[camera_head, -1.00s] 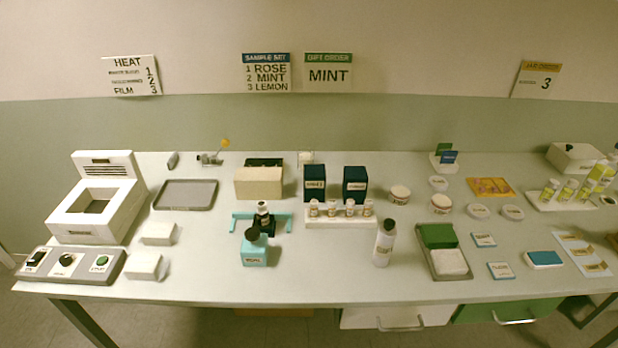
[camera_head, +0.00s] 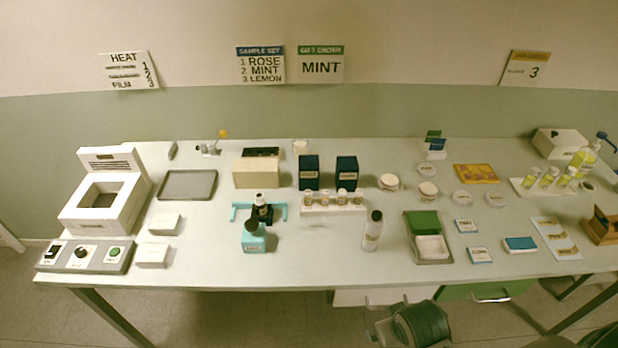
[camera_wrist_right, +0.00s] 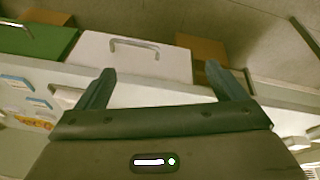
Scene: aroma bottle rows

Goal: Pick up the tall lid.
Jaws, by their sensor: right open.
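I cannot tell for sure which thing is the tall lid. Two navy boxes, one (camera_head: 308,173) left of the other (camera_head: 346,172), stand upright behind the vial rack. Flat pale discs (camera_head: 461,198) lie beside the jars. My right gripper (camera_wrist_right: 160,78) is open and empty, with its fingers apart in front of the white drawer below the table. In the head view, part of my right arm shows at the bottom, off the table's front edge. My left gripper is out of view.
A heater box (camera_head: 106,192) stands left. The white drawer (camera_wrist_right: 135,60) and its handle are near my right gripper.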

